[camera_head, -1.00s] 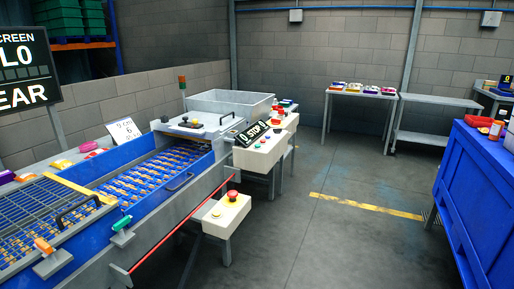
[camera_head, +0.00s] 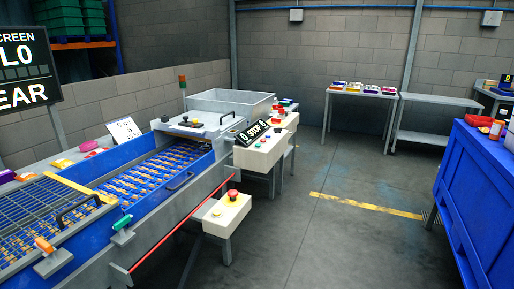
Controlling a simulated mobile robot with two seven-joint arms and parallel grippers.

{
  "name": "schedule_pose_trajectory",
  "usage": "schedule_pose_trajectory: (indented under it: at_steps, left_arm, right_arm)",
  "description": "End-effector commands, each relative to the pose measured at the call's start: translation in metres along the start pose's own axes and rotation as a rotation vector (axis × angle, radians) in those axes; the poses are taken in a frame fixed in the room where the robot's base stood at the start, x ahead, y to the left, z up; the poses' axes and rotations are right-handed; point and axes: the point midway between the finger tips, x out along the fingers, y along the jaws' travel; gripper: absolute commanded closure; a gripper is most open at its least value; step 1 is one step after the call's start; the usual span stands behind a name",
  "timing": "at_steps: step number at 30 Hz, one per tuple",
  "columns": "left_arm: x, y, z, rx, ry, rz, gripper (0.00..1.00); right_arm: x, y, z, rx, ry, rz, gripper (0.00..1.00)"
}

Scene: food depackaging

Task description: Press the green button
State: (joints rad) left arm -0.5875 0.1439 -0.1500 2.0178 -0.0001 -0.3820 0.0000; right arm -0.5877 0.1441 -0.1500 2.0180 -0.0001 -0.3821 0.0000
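No green button can be made out clearly in the head view. A lower cream box (camera_head: 226,217) on a post stands nearer, with a red mushroom button (camera_head: 233,194) on a yellow base and a small yellowish button (camera_head: 216,212). A green clamp handle (camera_head: 122,222) sits on the machine's near edge; it is not clearly a button. Neither of my grippers is in view.
The blue machine (camera_head: 92,240) with a belt of small pieces fills the left side. A grey bin (camera_head: 230,101) is behind it. A blue crate (camera_head: 487,190) stands at the right. Tables line the back wall. The grey floor (camera_head: 320,245) between is clear, crossed by a yellow line.

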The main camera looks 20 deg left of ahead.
Motion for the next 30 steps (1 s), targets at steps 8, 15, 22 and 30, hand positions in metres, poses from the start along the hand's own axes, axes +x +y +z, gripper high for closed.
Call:
schedule_pose_trajectory:
  at_steps: [8, 15, 22, 30]
  left_arm:
    - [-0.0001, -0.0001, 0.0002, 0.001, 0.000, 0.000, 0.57]
    - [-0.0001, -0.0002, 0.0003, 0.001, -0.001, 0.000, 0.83]
    - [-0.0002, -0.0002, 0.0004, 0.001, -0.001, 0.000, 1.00]
    - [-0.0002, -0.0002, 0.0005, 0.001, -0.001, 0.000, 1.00]
  right_arm:
    - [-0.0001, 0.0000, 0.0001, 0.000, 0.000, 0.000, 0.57]
    - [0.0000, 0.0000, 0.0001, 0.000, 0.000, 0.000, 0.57]
    - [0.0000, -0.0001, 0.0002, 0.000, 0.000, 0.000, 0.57]
    - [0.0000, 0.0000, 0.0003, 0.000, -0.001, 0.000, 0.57]
